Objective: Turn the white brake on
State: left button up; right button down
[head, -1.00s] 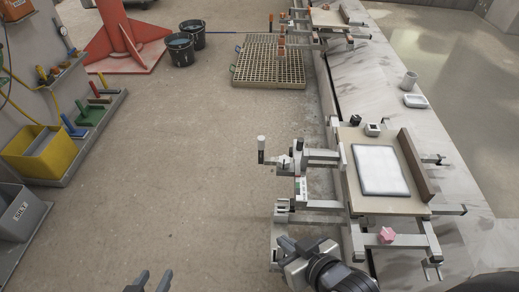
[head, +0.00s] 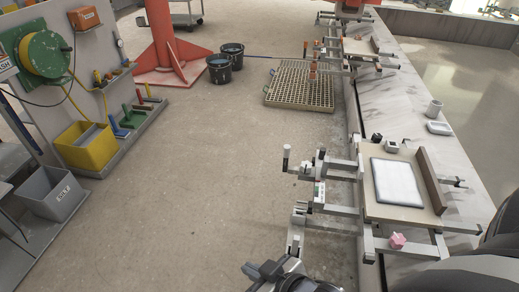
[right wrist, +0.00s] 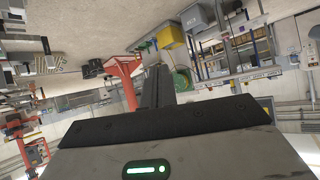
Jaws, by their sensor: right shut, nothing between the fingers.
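An upright lever with a white grip (head: 286,152) stands on the left side of the near metal carriage (head: 320,209) in the head view. It is the only white-gripped lever I see there; I cannot tell its brake setting. My right gripper (head: 262,269) is at the bottom of the head view, below and to the left of the carriage, well apart from the lever. Its fingers also show in the right wrist view (right wrist: 157,86), shut together and empty. My left gripper is out of view.
The near carriage carries a board with a white slab (head: 397,182) and a pink knob (head: 397,241). A far carriage (head: 343,52) has orange grips. A yellow grating (head: 300,84), black buckets (head: 220,70) and a yellow bin (head: 86,148) stand around open floor.

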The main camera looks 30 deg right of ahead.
aim_at(287, 148)
jog(key=i, duration=2.35)
jog(key=z, duration=3.15)
jog(key=i, duration=0.5)
